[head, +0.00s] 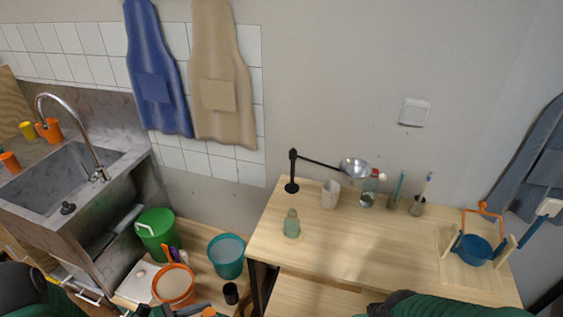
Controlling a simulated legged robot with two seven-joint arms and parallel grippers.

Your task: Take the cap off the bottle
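A small green bottle (292,226) stands upright on the left part of the wooden table (340,245). Its narrower top is a similar green, and I cannot make out the cap as a separate piece at this size. Nothing of mine touches the bottle. Parts of my arms show at the bottom left and bottom right edges of the head view. I cannot see the fingers of either gripper.
A black lamp (292,187) with a silver shade reaches over the table's back. A white cup (330,194), a glass jar (367,200) and brush holders (417,207) stand there. Buckets (227,257) stand left of the table. The table's middle is clear.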

